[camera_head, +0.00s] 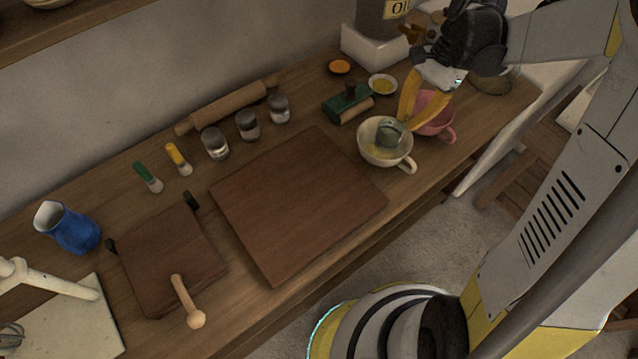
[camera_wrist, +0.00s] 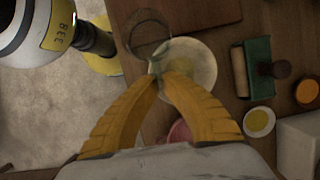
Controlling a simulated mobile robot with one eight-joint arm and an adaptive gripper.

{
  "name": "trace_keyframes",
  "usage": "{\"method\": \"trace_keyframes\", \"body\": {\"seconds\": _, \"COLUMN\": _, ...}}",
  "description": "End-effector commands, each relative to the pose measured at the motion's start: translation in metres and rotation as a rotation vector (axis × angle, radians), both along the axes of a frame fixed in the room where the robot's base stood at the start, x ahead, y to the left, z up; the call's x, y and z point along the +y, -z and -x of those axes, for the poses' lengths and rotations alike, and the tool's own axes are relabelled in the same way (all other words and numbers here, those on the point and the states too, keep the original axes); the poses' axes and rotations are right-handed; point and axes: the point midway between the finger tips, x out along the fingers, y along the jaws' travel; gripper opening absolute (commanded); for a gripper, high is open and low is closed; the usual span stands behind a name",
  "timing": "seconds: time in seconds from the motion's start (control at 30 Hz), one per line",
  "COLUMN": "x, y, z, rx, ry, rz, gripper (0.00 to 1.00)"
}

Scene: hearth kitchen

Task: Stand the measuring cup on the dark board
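The measuring cup (camera_head: 391,133) is a small grey-green, see-through vessel. In the head view it shows in front of the cream cup (camera_head: 372,153). In the wrist view its dark round rim (camera_wrist: 148,34) shows ahead of the fingertips, overlapping the cream cup (camera_wrist: 202,62). My gripper (camera_head: 402,121) has its yellow fingers closed together on the measuring cup's near side; the same fingertips show in the wrist view (camera_wrist: 165,78). The broad dark brown board (camera_head: 300,200) lies flat to the left of the cup, and its top is bare.
A pink cup (camera_head: 434,112) stands right beside the cream cup. A green block with a roller (camera_head: 348,103) and a small yellow dish (camera_head: 382,85) are behind. Several jars (camera_head: 248,125) line the board's far side. A smaller board (camera_head: 165,255) with a wooden pestle (camera_head: 186,300) lies left.

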Motion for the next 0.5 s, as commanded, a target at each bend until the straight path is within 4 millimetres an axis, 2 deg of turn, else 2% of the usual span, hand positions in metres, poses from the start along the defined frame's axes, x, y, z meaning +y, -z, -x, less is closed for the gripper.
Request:
{"method": "trace_keyframes", "body": {"seconds": 0.13, "x": 0.019, "y": 0.013, "z": 0.007, "rx": 0.0, "ry": -0.006, "rz": 0.0, "gripper": 0.0}}
{"method": "trace_keyframes", "body": {"seconds": 0.4, "x": 0.081, "y": 0.054, "z": 0.03, "rx": -0.001, "ry": -0.009, "rz": 0.0, "gripper": 0.0}}
{"method": "trace_keyframes", "body": {"seconds": 0.5, "x": 0.097, "y": 0.064, "z": 0.036, "rx": 0.0, "ry": -0.009, "rz": 0.0, "gripper": 0.0}}
